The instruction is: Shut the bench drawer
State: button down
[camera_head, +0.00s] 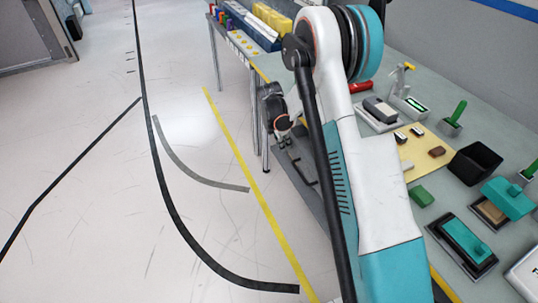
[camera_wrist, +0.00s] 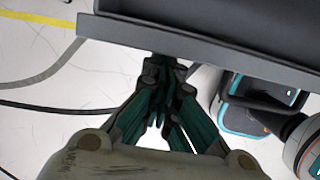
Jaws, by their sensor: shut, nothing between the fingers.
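The grey bench drawer (camera_wrist: 200,44) crosses the top of the wrist view, with its long lip running across the picture. In the head view a grey drawer part (camera_head: 306,180) stands out to the left of the bench edge, partly hidden by my arm. My gripper (camera_wrist: 166,68) is shut and empty, its dark fingertips close up against the drawer's lip. I cannot tell whether they touch it. In the head view my gripper (camera_head: 283,142) is small, at the far part of the drawer.
The bench top (camera_head: 400,200) carries a black bin (camera_head: 475,163), a green block (camera_head: 421,196), teal-topped parts (camera_head: 468,240) and a yellow mat (camera_head: 422,150). Yellow and blue boxes stand at the back. The floor (camera_head: 120,200) on the left is clear, with painted lines.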

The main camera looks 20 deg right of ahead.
jog(key=d, duration=0.6)
jog(key=shift+w+d, duration=0.25)
jog(key=shift+w, duration=0.05)
